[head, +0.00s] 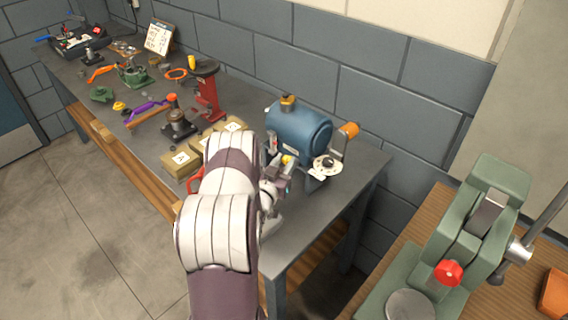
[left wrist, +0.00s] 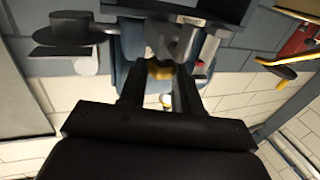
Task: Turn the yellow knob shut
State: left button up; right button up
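The blue tank-like casing (head: 300,132) stands near the right end of the grey workbench. The yellow knob (head: 288,159) is on its near side, partly hidden by my left gripper (head: 279,178). In the left wrist view the yellow knob (left wrist: 160,69) sits between the two dark fingers of my left gripper (left wrist: 160,80). The fingers are close in on both sides of it and seem to touch it. The tank's blue body shows behind them. My right gripper is in neither view.
A black-and-white round dial (head: 327,165) and an orange handle (head: 350,130) are right of the knob. Cardboard boxes (head: 180,162) and a red stand (head: 207,92) are to the left. A green press (head: 460,240) stands on a wooden bench at right.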

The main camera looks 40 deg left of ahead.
pick_arm(q)
jog(key=m+h+b, duration=0.1)
jog(key=h, duration=0.1)
jog(key=m+h+b, duration=0.1)
jog(key=h+b, duration=0.1)
jog(key=shift+a+f+m, duration=0.2)
jog(key=shift+a+m, duration=0.2)
jog(key=shift+a+r+m+h+b, duration=0.15)
jog(key=shift+m+h+b, duration=0.65)
jog(key=shift+h, duration=0.5)
jog(key=shift+a+m+h+b, duration=0.1)
jog(key=shift+m+h+b, duration=0.5)
jog(key=shift+m+h, duration=0.5)
jog(key=shift+g+h, duration=0.3)
jog(key=shift+h, duration=0.2)
jog(key=shift+r, duration=0.1)
jog(key=o, duration=1)
jog(key=shift+o, duration=0.2)
